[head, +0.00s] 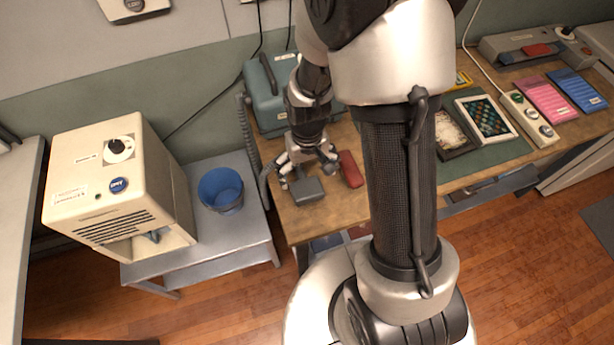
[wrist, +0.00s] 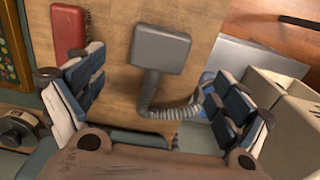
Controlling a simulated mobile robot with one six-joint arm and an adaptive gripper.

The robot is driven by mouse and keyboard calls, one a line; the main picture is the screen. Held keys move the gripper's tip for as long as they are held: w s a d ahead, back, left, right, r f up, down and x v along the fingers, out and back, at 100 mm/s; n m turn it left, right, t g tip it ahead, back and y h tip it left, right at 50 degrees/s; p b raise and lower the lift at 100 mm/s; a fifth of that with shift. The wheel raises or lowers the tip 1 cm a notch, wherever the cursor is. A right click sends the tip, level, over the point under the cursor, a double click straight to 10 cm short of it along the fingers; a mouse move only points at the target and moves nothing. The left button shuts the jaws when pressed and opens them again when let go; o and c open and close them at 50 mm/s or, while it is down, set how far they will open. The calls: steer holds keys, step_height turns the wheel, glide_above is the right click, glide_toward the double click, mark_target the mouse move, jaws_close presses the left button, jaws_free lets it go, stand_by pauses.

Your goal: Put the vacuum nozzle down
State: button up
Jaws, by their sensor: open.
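The vacuum nozzle (head: 307,190) is a dark grey rectangular head lying on the wooden bench top (head: 312,222), near its left front corner. In the wrist view the nozzle (wrist: 160,48) shows with its neck and ribbed grey hose (wrist: 172,112) curving off to the right. My gripper (head: 305,168) is just above and behind the nozzle in the head view. In the wrist view my gripper (wrist: 155,85) has its fingers spread wide on either side of the neck, with visible gaps and nothing held between them.
A red block (head: 351,169) lies right of the nozzle. A teal case (head: 268,92) with the hose beside it stands behind. A blue bucket (head: 221,189) and a beige machine (head: 118,190) are on the left, on a lower grey table. Picture frames (head: 487,117) lie further right.

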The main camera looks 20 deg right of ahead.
steer(key=s+r+t, duration=0.2)
steer(key=s+r, duration=0.1)
steer(key=r, duration=1.3)
steer(key=s+r+t, duration=0.2)
steer(key=s+r, duration=0.9)
steer(key=s, duration=0.1)
steer(key=shift+r+t, duration=0.15)
steer(key=shift+t, duration=0.15)
steer(key=shift+o, duration=0.4)
